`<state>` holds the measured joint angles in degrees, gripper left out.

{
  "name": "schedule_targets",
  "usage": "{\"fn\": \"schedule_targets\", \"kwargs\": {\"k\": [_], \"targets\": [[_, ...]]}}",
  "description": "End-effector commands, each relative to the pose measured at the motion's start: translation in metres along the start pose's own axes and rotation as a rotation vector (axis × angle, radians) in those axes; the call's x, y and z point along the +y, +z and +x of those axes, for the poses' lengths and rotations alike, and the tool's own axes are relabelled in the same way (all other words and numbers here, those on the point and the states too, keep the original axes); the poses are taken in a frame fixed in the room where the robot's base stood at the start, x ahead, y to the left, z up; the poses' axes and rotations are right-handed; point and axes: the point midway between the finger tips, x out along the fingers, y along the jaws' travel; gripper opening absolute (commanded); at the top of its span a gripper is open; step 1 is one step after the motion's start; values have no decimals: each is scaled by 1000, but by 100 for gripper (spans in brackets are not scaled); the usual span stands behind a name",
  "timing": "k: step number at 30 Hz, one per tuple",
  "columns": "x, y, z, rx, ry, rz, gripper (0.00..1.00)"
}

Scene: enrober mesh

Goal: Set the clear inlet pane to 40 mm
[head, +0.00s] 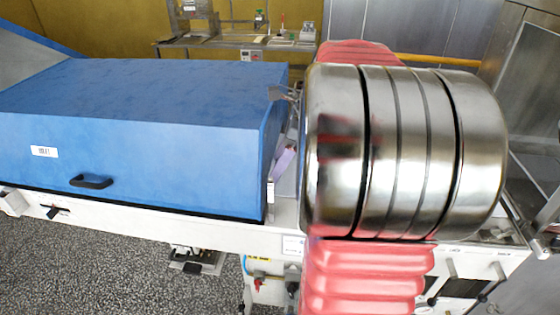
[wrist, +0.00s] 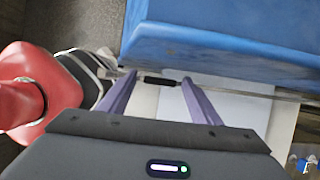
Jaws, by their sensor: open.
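In the wrist view my gripper (wrist: 158,78) is open, its two purple fingers spread. A short black grip (wrist: 160,80) on a thin grey bar lies between the fingertips; I cannot tell whether either finger touches it. The bar runs along the end of the blue hood (wrist: 230,45). A pale flat area (wrist: 235,107) below the bar may be the clear inlet pane, but its outline is unclear. In the head view one purple finger of my gripper (head: 285,160) shows in the gap right of the blue hood (head: 130,105). The pane and any scale cannot be made out there.
The hood has a black handle (head: 90,181) and sits on a white machine frame (head: 150,217). Large steel and red parts fill the head view's right and hide what is behind. A steel table (head: 225,42) with small equipment stands at the back. The speckled floor (head: 100,265) in front looks clear.

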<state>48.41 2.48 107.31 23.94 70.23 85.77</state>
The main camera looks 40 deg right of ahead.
Motion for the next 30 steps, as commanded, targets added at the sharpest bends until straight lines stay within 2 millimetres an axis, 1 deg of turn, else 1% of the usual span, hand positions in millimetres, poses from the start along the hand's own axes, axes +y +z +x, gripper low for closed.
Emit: {"fn": "schedule_targets", "kwargs": {"k": [1, 2, 25, 28, 30], "targets": [[0, 0, 0, 0, 0, 0, 57], [0, 0, 0, 0, 0, 0, 55], [0, -1, -1, 0, -1, 1, 1], [0, 0, -1, 0, -1, 1, 0], [-1, 1, -5, 0, -2, 1, 0]]}}
